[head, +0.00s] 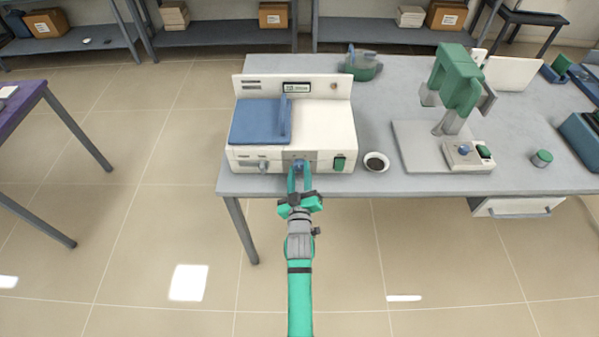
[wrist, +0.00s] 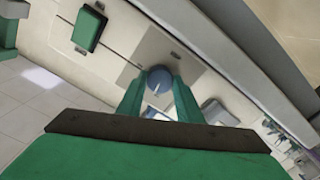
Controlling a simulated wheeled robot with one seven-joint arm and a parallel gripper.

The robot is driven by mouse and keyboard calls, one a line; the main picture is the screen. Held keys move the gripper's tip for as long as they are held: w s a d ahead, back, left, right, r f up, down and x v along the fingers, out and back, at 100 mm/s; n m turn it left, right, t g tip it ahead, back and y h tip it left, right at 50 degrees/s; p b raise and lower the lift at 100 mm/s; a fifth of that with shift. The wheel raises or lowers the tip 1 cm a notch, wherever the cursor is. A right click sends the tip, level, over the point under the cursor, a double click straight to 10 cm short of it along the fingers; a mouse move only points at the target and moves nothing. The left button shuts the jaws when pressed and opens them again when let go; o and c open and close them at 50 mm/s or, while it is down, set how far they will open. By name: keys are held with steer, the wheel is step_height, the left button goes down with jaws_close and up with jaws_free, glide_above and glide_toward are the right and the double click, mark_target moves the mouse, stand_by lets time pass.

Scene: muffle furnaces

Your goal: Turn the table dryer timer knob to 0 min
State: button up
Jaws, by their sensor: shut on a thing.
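The table dryer (head: 330,125) is a white box with a blue lid (head: 258,121) and an upright back panel, on the grey table's left end. Its blue timer knob (wrist: 159,79) is on the front panel, on a grey plate, with a pale pointer line on its face. My gripper (head: 299,170) reaches the front panel from below in the head view. In the wrist view its two green fingers (wrist: 160,95) are shut on the knob, one on each side. In the head view the fingers mostly hide the knob. I cannot read any scale marks around it.
A green switch (head: 339,163) is right of the knob on the same panel, and a grey knob (head: 263,166) is left. A small dark-filled bowl (head: 376,162) stands right of the dryer. A green-headed device (head: 457,85) stands farther right. The floor before the table is clear.

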steer(key=n, duration=0.7)
steer(key=shift+a, duration=0.15)
steer(key=n, duration=0.4)
steer(key=shift+n, duration=1.9)
steer(key=o, duration=1)
steer(key=shift+o, duration=0.2)
steer(key=shift+s, duration=0.1)
steer(key=s, duration=1)
steer(key=shift+s, duration=0.35)
